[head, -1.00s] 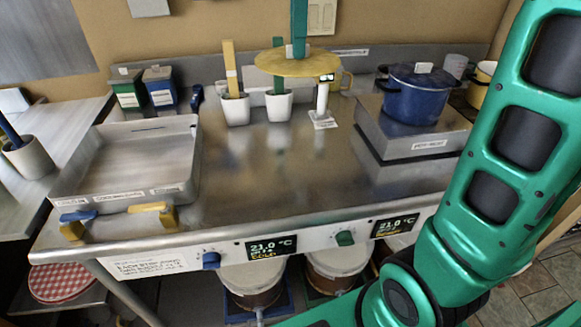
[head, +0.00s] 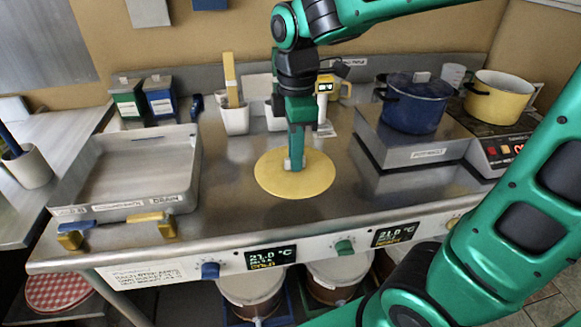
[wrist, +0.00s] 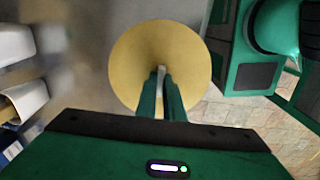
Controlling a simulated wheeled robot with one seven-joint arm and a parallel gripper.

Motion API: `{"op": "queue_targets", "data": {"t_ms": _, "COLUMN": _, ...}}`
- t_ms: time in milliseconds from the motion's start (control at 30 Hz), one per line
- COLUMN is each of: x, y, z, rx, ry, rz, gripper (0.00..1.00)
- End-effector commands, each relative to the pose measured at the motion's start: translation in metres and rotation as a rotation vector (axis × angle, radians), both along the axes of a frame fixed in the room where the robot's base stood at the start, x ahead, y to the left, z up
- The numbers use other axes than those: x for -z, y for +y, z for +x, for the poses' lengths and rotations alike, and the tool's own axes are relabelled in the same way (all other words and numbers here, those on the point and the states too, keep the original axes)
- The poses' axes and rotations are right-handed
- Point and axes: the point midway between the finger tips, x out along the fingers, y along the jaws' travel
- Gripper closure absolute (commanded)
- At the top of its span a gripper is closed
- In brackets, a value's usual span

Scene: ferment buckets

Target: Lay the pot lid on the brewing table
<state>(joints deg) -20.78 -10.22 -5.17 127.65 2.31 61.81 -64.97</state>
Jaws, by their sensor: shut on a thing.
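The pot lid (head: 315,178) is a flat yellow disc with a pale knob at its centre. It is over the bare middle of the steel brewing table (head: 225,215), level, at or very near the surface; I cannot tell whether it touches. My gripper (head: 294,163) points down from above and is shut on the lid's knob. In the wrist view the lid (wrist: 190,60) lies beyond my two green fingers (wrist: 161,80), which meet at its centre.
A drain tray (head: 125,175) stands at left. A blue pot (head: 413,108) sits on a raised plate at right, with a yellow pot (head: 498,97) on a burner beyond. White cups (head: 234,118) stand behind the lid. Bare steel surrounds the lid.

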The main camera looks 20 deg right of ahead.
Motion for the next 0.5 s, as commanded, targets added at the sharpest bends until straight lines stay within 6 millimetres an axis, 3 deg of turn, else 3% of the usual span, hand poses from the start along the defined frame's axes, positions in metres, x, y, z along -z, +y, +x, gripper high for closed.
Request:
{"op": "queue_targets", "data": {"t_ms": 300, "x": 0.037, "y": -0.026, "z": 0.055, "rx": 0.002, "ry": 0.003, "rz": -0.001, "gripper": 1.0}}
{"op": "queue_targets", "data": {"t_ms": 500, "x": 0.047, "y": -0.032, "z": 0.071, "rx": -0.002, "ry": 0.001, "rz": 0.0, "gripper": 1.0}}
